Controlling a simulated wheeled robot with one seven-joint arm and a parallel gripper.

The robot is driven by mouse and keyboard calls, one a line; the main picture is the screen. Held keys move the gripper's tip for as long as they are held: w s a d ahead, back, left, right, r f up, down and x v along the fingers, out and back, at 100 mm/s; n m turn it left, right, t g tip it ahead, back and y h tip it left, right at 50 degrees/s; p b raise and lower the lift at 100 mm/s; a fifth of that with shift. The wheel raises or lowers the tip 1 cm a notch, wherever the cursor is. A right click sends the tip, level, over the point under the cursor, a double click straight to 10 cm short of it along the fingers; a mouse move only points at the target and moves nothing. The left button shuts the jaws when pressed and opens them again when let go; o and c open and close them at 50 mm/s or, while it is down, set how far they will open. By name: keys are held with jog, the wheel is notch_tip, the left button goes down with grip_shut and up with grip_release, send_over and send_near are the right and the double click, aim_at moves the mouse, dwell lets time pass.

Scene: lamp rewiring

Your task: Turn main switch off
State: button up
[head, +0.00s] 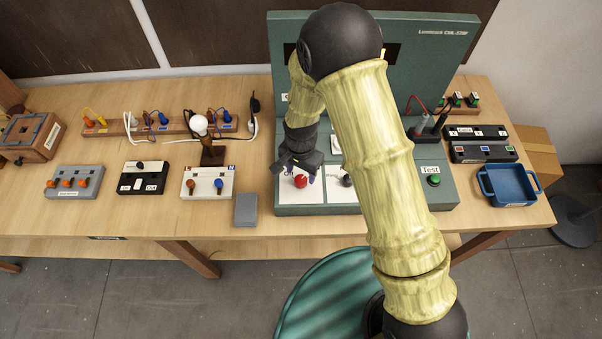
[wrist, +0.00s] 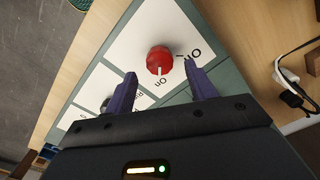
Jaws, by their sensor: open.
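The main switch is a red rotary knob (head: 301,181) on a white plate at the front left of the green test panel (head: 400,202). In the wrist view the red knob (wrist: 159,59) has a pale pointer line directed toward the "On" label, with another label at its upper right only partly readable. My gripper (head: 297,172) is just above the knob in the head view. In the wrist view its two purple fingers (wrist: 160,84) are apart, with the knob between and slightly beyond their tips. No contact with the knob shows. My arm hides part of the panel.
A black knob (head: 347,180) sits right of the red one, and a green Test button (head: 434,180) farther right. A grey block (head: 246,209) and a lamp with a white bulb (head: 199,125) stand to the left. A blue tray (head: 510,187) is at the right.

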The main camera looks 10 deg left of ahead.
aim_at(301, 178)
jog(key=shift+f+p, duration=0.35)
jog(key=shift+f, duration=1.25)
jog(key=c, duration=1)
jog(key=shift+o, duration=0.2)
